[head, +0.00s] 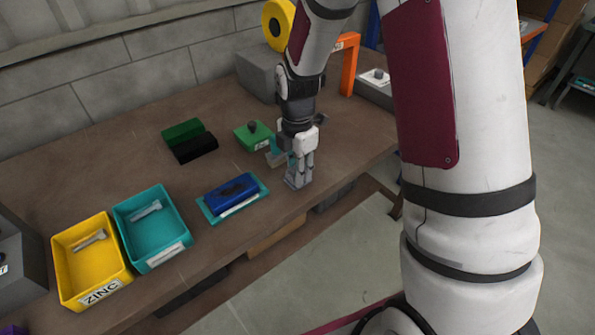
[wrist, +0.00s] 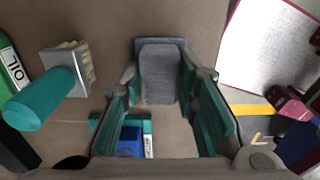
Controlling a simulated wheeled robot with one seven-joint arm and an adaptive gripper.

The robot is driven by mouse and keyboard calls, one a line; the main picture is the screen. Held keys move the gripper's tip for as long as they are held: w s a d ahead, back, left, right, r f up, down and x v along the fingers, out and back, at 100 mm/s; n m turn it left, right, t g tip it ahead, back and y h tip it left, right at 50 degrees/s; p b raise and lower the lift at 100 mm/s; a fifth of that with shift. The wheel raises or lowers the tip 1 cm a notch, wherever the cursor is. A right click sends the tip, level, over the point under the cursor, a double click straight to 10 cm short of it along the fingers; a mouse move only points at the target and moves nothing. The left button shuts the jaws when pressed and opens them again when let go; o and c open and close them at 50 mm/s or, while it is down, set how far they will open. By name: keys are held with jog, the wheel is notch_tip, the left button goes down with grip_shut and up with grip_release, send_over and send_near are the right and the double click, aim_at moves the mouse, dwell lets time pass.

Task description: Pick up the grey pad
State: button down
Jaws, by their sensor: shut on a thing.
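The grey pad (wrist: 160,78) is a block with a rough grey face and a darker blue-grey end. In the wrist view it sits between the two fingertips of my gripper (wrist: 160,88), which is shut on it. In the head view my gripper (head: 300,168) points down near the front edge of the bench, with the grey pad (head: 297,182) at its tips. The fingers hide part of the pad there. I cannot tell whether it touches the bench top.
A teal-handled brush (wrist: 40,95) lies close beside my gripper. A blue block (head: 231,192) rests on a teal tray (head: 258,182) to the left. Teal (head: 128,228) and yellow (head: 62,270) bins stand further left.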

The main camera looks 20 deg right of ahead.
jog(key=shift+r, duration=0.8)
jog(key=shift+s+r, duration=0.2)
jog(key=shift+r, duration=0.3)
jog(key=shift+s+r, duration=0.15)
jog(key=shift+r, duration=0.3)
jog(key=s+d+r, duration=0.1)
jog(key=s, duration=1.4)
jog(key=shift+s+r+p, duration=0.15)
jog(key=shift+p, duration=0.2)
